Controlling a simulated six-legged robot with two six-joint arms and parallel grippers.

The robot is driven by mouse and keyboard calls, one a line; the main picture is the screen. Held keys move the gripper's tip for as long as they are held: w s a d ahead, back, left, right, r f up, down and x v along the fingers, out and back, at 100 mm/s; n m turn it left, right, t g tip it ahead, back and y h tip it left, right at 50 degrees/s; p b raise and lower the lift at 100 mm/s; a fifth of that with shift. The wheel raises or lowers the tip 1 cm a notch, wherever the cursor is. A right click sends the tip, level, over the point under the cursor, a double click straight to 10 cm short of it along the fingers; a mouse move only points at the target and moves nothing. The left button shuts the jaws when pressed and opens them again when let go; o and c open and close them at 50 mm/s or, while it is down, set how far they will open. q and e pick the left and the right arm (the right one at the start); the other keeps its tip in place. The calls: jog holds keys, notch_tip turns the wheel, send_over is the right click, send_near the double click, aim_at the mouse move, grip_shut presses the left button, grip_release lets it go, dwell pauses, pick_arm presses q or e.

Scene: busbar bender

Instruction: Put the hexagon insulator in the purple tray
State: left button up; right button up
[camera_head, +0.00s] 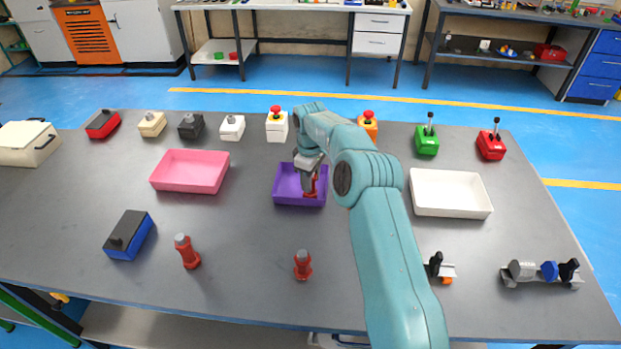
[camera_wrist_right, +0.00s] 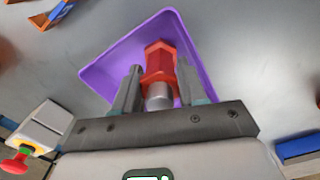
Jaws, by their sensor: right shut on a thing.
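The purple tray (camera_head: 285,198) lies on the table near its middle. My right gripper (camera_head: 310,186) is over the tray and shut on a red hexagon insulator (camera_head: 311,192) with a grey metal end. In the right wrist view the insulator (camera_wrist_right: 159,62) sits between the two fingers (camera_wrist_right: 158,88), with the purple tray (camera_wrist_right: 112,62) behind it. I cannot tell whether it touches the tray floor. My left gripper is not in view.
A pink tray (camera_head: 190,171) lies left of the purple tray and a white tray (camera_head: 450,193) lies to the right. Several button and switch boxes line the back edge. A blue-black box (camera_head: 129,235) is at front left, and a clamp fixture (camera_head: 541,273) at front right.

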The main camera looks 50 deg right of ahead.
jog(key=shift+f, duration=0.15)
jog(key=o, duration=1.1)
jog(key=shift+r, duration=0.55)
notch_tip(320, 180, up, 11)
jog(key=shift+a+p, duration=0.1)
jog(key=shift+p, duration=0.55)
jog(key=shift+r, duration=0.2)
